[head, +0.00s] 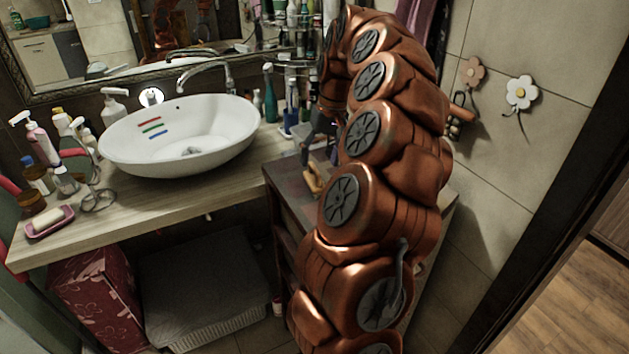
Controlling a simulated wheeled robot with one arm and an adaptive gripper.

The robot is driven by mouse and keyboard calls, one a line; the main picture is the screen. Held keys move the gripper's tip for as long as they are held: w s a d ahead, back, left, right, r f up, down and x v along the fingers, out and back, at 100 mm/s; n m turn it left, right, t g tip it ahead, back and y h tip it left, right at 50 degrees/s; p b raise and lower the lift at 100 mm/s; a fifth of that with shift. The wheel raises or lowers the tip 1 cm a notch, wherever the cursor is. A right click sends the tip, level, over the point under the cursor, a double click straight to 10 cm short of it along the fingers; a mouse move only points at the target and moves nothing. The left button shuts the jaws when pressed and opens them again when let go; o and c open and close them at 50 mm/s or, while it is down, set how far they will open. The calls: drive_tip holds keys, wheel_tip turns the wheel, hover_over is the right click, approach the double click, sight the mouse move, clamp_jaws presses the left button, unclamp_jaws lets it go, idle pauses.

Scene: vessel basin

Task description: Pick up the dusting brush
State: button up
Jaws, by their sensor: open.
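A small tan, wooden-looking object (313,181), which looks like the dusting brush, lies on the dark cabinet top to the right of the basin. It is partly hidden by my copper-coloured arm, and its bristles cannot be made out. My gripper (307,150) hangs from the arm's far end, pointing down just above and behind the tan object. It is open, small and dark in this view, and I see nothing held in it. I cannot tell whether its fingers touch the object.
A white basin (180,140) with a chrome tap (205,70) stands on the wooden counter (150,200). Bottles and a pink soap dish (50,222) crowd its left side. Several bottles stand behind the cabinet (285,178). Tiled wall with flower hooks (521,93) bounds the right.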

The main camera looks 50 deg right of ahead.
sight(314, 177)
drive_tip(key=shift+w+a+f+p, duration=0.1)
drive_tip(key=shift+a+f+p, duration=0.15)
drive_tip(key=shift+f, duration=0.7)
drive_tip(key=shift+w+a+f+p, duration=0.1)
drive_tip(key=shift+a+f+p, duration=0.2)
drive_tip(key=shift+f, duration=0.6)
drive_tip(key=shift+w+a+f+p, duration=0.1)
drive_tip(key=shift+f+p, duration=0.25)
drive_tip(key=shift+f, duration=0.6)
drive_tip(key=c, duration=1.2)
drive_tip(key=shift+d+r+b, duration=0.1)
drive_tip(key=shift+r+b, duration=0.55)
drive_tip(key=shift+r, duration=1.15)
drive_tip(key=s+a+b, duration=0.1)
drive_tip(key=s+a, duration=0.2)
drive_tip(key=s, duration=0.1)
drive_tip(key=s+a+r+b, duration=0.1)
drive_tip(key=s+a+b, duration=0.1)
drive_tip(key=s+a, duration=0.1)
drive_tip(key=s+a+b, duration=0.1)
drive_tip(key=s+a, duration=0.2)
drive_tip(key=s, duration=0.3)
drive_tip(key=shift+a+r, duration=0.2)
drive_tip(key=shift+a, duration=0.1)
